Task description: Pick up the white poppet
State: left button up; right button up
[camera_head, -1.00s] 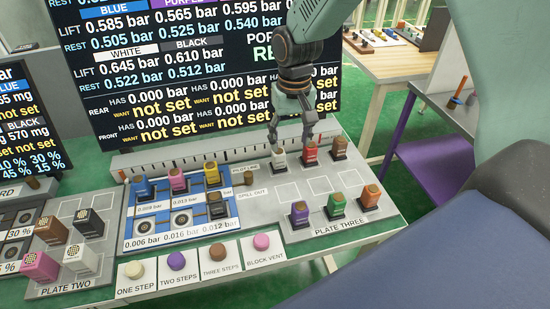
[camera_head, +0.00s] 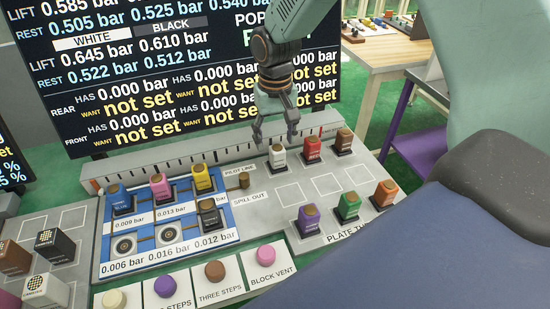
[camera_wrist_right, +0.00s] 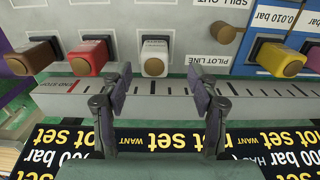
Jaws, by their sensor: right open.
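The white poppet (camera_head: 277,157) stands upright on a black base in the back row of plate three (camera_head: 270,205), left of a red poppet. It is a white block with a brown round top, and it also shows in the right wrist view (camera_wrist_right: 154,60). My right gripper (camera_head: 275,140) is open above and just behind the white poppet. In the right wrist view its two fingers (camera_wrist_right: 157,90) are spread apart, with the white poppet ahead of and between them, apart from both. Nothing is between the fingers. My left gripper is not in view.
A red poppet (camera_head: 312,149) and a brown one (camera_head: 343,141) stand to the right. Purple (camera_head: 309,218), green (camera_head: 348,205) and orange (camera_head: 384,193) ones stand in front. A ruled rail (camera_head: 190,158) runs behind.

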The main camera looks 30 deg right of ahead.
aim_at(277, 148)
jog(key=f, duration=0.2)
jog(key=d+f+b, duration=0.1)
jog(key=f, duration=0.1)
jog(key=shift+w+a+f, duration=0.15)
jog(key=shift+f, duration=0.4)
jog(key=shift+c, duration=1)
grip_shut()
